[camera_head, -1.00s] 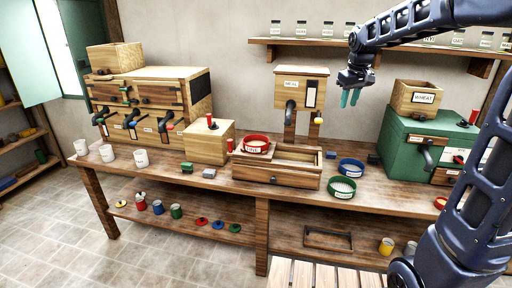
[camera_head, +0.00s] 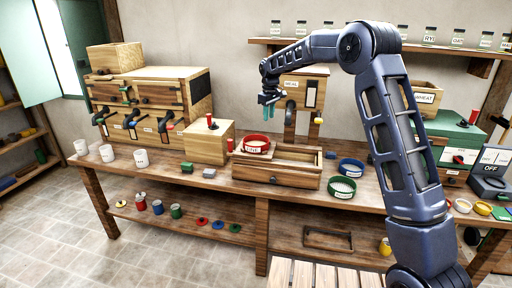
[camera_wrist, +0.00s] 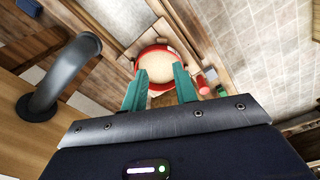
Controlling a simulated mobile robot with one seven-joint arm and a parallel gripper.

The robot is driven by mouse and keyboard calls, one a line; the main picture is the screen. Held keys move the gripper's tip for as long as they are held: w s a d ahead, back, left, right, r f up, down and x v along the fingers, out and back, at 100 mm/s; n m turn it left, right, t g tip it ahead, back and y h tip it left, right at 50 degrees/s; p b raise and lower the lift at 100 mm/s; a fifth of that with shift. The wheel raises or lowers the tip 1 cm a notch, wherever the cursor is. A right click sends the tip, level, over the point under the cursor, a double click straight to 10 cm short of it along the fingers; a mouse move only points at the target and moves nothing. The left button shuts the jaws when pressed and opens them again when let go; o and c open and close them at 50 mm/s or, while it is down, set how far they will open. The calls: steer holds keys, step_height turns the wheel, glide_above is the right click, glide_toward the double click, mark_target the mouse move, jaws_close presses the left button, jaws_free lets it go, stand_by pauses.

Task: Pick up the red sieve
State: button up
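The red sieve (camera_head: 256,144) is a round red ring with a pale mesh and a white label. It rests on the left part of the open-topped wooden box (camera_head: 275,180) on the bench. My gripper (camera_head: 269,112) is above the sieve, with its two teal fingers pointing down and apart from it. In the wrist view the red sieve (camera_wrist: 157,62) lies just beyond the open fingertips of my gripper (camera_wrist: 160,82). Nothing is between the fingers. The near edge of the sieve is partly hidden by the fingers there.
A blue sieve (camera_head: 351,168) and a green sieve (camera_head: 342,187) lie to the right of the box. A wooden meal bin (camera_head: 305,90) with a grey spout (camera_head: 290,112) stands close behind. A wooden block with a red knob (camera_head: 209,142) stands to the left.

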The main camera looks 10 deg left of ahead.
steer(key=a+f+n, duration=0.2)
steer(key=a+f, duration=0.6)
steer(key=a, duration=0.2)
steer(key=shift+g, duration=0.3)
steer(key=f, duration=0.7)
steer(key=w+f, duration=0.1)
steer(key=f, duration=0.2)
steer(key=shift+d+f, duration=0.2)
steer(key=shift+f, duration=0.05)
steer(key=shift+c, duration=0.4)
jaws_close()
